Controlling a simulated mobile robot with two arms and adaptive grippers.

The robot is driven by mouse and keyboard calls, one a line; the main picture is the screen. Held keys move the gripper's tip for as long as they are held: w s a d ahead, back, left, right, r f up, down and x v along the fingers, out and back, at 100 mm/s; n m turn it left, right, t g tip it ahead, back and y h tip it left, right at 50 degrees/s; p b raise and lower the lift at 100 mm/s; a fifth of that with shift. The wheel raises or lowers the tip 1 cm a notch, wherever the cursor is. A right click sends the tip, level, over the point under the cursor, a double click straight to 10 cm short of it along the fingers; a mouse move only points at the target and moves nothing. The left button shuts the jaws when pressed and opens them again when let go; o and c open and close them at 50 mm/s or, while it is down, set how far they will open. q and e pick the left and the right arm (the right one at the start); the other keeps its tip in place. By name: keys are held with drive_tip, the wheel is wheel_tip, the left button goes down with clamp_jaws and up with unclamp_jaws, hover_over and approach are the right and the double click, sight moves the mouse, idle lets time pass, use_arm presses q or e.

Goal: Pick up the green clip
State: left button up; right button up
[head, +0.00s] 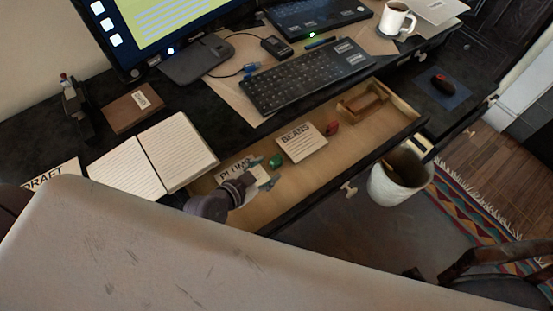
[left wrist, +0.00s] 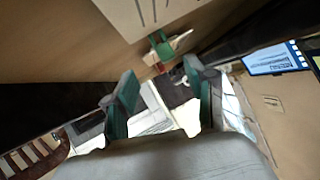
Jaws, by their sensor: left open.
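The green clip (head: 276,161) lies in the open drawer (head: 376,135) beside the card marked PLUMS (head: 238,171). In the left wrist view the green clip (left wrist: 161,45) shows beyond my fingertips, close to the edge of a white card (left wrist: 140,14). My left gripper (head: 262,172) is over the drawer, just left of and nearer than the clip. Its two teal fingers are apart with nothing between them, as the left wrist view also shows (left wrist: 158,85). The clip is outside the fingers. My right gripper is not in view.
The drawer also holds a card marked BEANS (head: 301,142), a red clip (head: 332,128) and a wooden holder (head: 363,104). An open notebook (head: 152,157) and a keyboard (head: 307,77) lie on the desk. A white bin (head: 400,186) stands right of the drawer.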

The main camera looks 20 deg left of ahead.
sight(274, 162)
use_arm(q)
drive_tip(key=x, duration=0.5)
drive_tip(key=shift+w+a, duration=0.3)
drive_tip(key=shift+r, duration=0.1)
drive_tip(key=c, duration=1)
